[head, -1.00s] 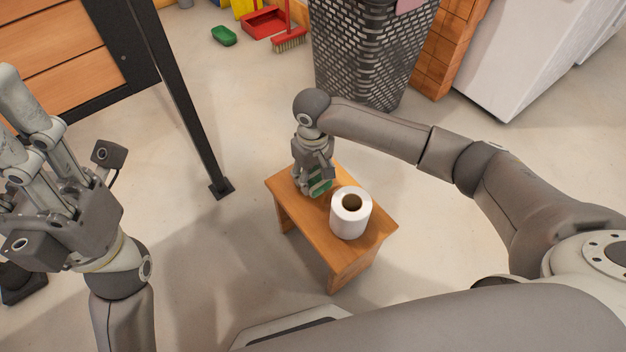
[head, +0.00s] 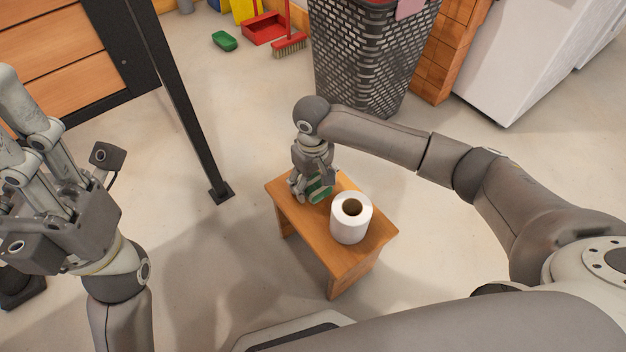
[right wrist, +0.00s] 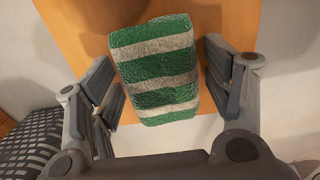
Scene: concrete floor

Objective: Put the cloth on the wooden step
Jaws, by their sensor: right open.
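The cloth is a green and white striped folded bundle (right wrist: 155,68), resting on the wooden step (right wrist: 85,28). In the head view its green side (head: 319,194) shows under my right gripper (head: 312,188), on the far part of the step's top (head: 287,196). In the right wrist view my right gripper (right wrist: 165,85) is open, with one finger on each side of the cloth and a gap visible on the right side. My left gripper (head: 15,125) is raised at the left edge of the head view, away from the step. Its fingertips are partly cut off.
A white paper roll (head: 351,222) stands on the step close to the cloth. A dark mesh basket (head: 370,65) stands behind. A black post (head: 180,100) rises left of the step. A red dustpan (head: 265,28), a brush (head: 289,46) and a green object (head: 224,41) lie farther back.

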